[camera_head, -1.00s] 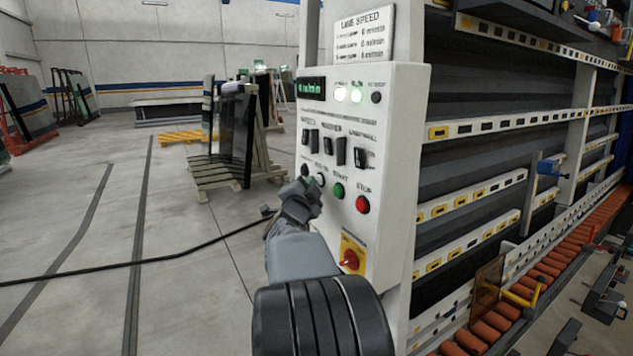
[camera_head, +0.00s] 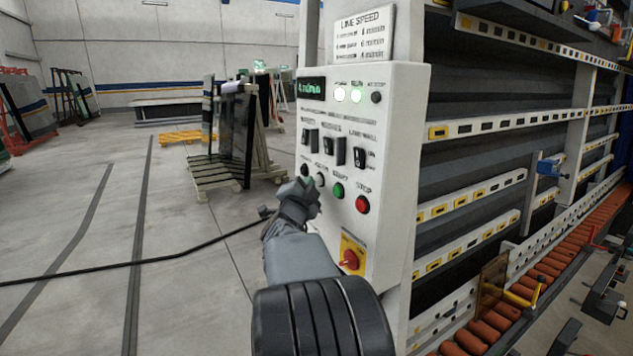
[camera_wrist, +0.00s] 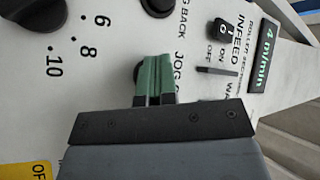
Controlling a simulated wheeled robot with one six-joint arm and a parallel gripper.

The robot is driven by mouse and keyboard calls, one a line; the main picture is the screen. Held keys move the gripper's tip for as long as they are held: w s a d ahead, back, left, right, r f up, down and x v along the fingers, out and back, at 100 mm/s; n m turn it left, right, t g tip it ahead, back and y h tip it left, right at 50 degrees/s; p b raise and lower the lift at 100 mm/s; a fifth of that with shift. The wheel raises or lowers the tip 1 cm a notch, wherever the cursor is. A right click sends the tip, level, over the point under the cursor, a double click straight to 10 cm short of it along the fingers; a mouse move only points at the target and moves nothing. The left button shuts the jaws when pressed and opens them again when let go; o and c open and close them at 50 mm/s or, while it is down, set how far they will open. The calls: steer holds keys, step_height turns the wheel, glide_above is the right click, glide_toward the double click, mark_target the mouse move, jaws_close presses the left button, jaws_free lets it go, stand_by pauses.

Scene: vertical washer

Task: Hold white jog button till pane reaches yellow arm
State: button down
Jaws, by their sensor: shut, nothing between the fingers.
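The white jog button (camera_head: 320,179) sits on the control panel between a black button and the green start button. My gripper (camera_head: 309,184) is shut and empty, its tips up against the panel at this button. In the wrist view the green fingertips (camera_wrist: 153,80) lie together over the button by the "JOG" label, hiding most of it. Whether the button is pressed in cannot be told. The amber pane (camera_head: 492,284) stands upright on the orange rollers at lower right. The yellow arm (camera_head: 522,297) is just to its right, close to it; contact cannot be told.
The green start button (camera_head: 338,190), red stop button (camera_head: 362,204) and red-on-yellow rotary switch (camera_head: 350,259) are to the right and below. The panel's display (camera_wrist: 264,57) reads 4 m/min. A black cable (camera_head: 190,252) crosses the floor at left, which is otherwise largely clear.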

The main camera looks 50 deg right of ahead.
steer(key=shift+w+a, duration=0.25)
steer(key=shift+a, duration=0.35)
steer(key=a, duration=0.1)
steer(key=w+a, duration=0.1)
steer(key=a, duration=0.1)
steer(key=w+a, duration=0.1)
steer(key=shift+a, duration=0.35)
stand_by(0.7)
